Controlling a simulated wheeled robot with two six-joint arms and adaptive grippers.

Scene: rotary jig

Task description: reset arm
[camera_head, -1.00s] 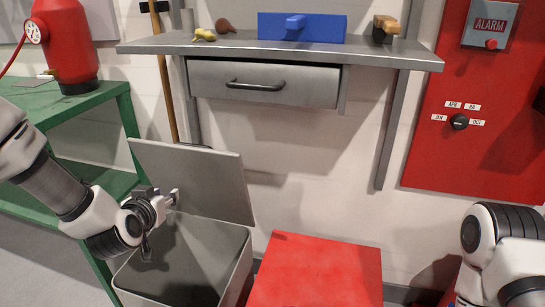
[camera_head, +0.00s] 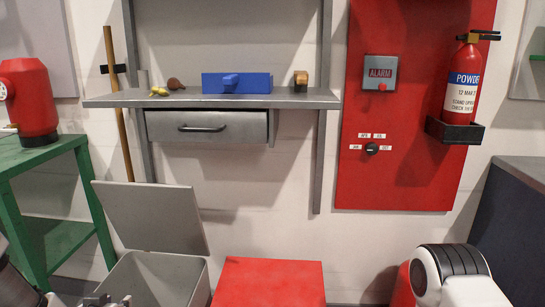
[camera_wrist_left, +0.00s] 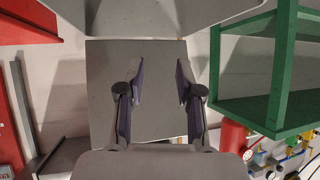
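My left gripper (camera_head: 106,301) shows only at the bottom left edge of the head view, low in front of the grey bin (camera_head: 160,280). In the left wrist view its two fingers (camera_wrist_left: 158,88) are apart with nothing between them; a flat grey panel lies beyond them. The bin's grey lid (camera_head: 150,218) stands open, tilted back. My right arm (camera_head: 455,275) shows at the lower right of the head view, but its gripper is outside the frame.
A red box (camera_head: 268,282) stands right of the bin. A green table (camera_head: 40,160) is at left. A grey shelf (camera_head: 215,98) with a shut drawer (camera_head: 205,126) holds a blue block (camera_head: 236,83). A red panel (camera_head: 410,190) carries an alarm, a dial (camera_head: 371,149) and an extinguisher (camera_head: 462,90).

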